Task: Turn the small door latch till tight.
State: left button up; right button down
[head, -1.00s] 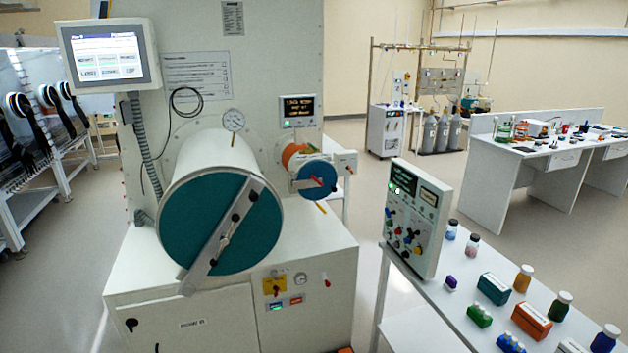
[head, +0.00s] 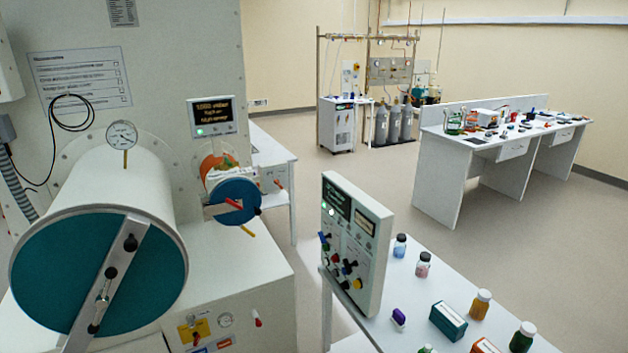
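The small antechamber door (head: 235,202) is a round blue disc on the front of a short orange and white cylinder, left of centre in the head view. A red latch handle (head: 234,203) lies across the disc, tilted slightly. A dark knob shows at the disc's right edge. The door looks shut against its cylinder. Neither of my grippers shows in the head view, so nothing is seen touching the latch.
A large cylinder with a teal door (head: 60,275) and a diagonal metal bar stands at the left. A control panel box (head: 350,240) stands on a white table at the right, with bottles (head: 480,304) and boxes (head: 448,320). Open floor (head: 375,185) lies behind.

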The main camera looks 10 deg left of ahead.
aim_at(233, 202)
jog(key=i, duration=2.9)
jog(key=i+u, duration=0.25)
jog(key=i, duration=0.25)
jog(key=i+l+u, duration=0.3)
jog(key=i, duration=0.15)
jog(key=i+l+u, duration=0.25)
jog(key=i, duration=0.2)
jog(key=i+l+u, duration=0.25)
jog(key=i, duration=0.2)
jog(key=u, duration=4.3)
